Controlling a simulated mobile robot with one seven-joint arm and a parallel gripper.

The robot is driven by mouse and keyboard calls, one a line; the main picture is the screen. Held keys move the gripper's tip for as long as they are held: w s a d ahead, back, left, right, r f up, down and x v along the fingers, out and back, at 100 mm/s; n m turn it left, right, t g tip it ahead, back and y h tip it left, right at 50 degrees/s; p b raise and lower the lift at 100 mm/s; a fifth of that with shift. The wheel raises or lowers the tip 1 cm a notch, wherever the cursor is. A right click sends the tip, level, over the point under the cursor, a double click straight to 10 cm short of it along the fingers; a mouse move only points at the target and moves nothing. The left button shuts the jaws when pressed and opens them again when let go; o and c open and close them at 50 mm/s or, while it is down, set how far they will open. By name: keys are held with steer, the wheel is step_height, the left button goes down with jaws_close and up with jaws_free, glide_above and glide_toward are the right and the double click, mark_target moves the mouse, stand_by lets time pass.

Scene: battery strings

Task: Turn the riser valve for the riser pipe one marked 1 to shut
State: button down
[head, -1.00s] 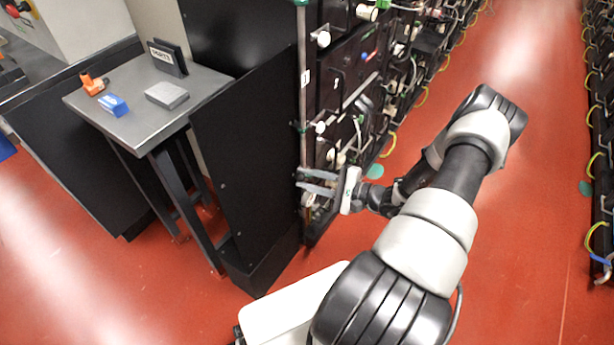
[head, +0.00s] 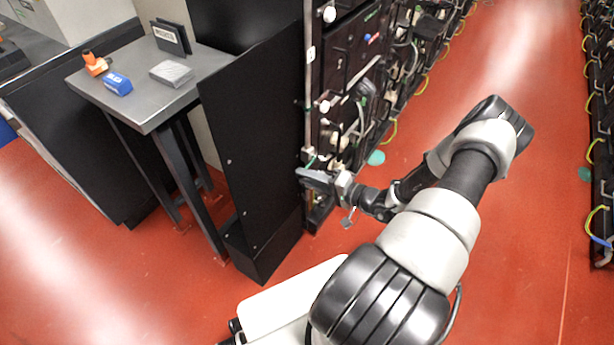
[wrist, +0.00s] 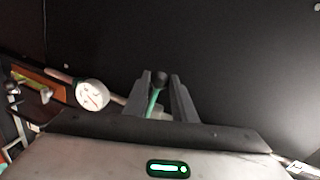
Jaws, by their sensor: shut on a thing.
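The riser pipe (head: 308,110) is a thin grey upright at the edge of the black panel, with a small white tag (head: 311,54) too small to read surely. My gripper (head: 312,177) is at its lower part, fingers pointing left. In the wrist view, the gripper (wrist: 162,95) is shut on the valve handle (wrist: 152,102), a green lever with a dark round knob (wrist: 160,79) showing between the fingertips. The pipe (wrist: 117,99) runs slantwise behind the fingers, with a pale round disc (wrist: 92,94) to their left. The valve body is mostly hidden by the fingers.
The black side panel (head: 255,150) stands close left of my gripper. Racks with cables and white knobs (head: 330,14) line up behind it. A grey table (head: 150,106) at left holds an orange tool (head: 95,64) and a blue item (head: 118,83). The red aisle floor at right is open.

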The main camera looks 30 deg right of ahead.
steer(key=shift+f+n, duration=0.3)
steer(key=c, duration=1.5)
jaws_free()
steer(key=shift+o, duration=0.2)
steer(key=shift+s+r, duration=0.1)
steer(key=p+v, duration=0.2)
steer(key=v, duration=1.5)
steer(key=shift+d, duration=0.15)
steer(key=shift+s, duration=0.15)
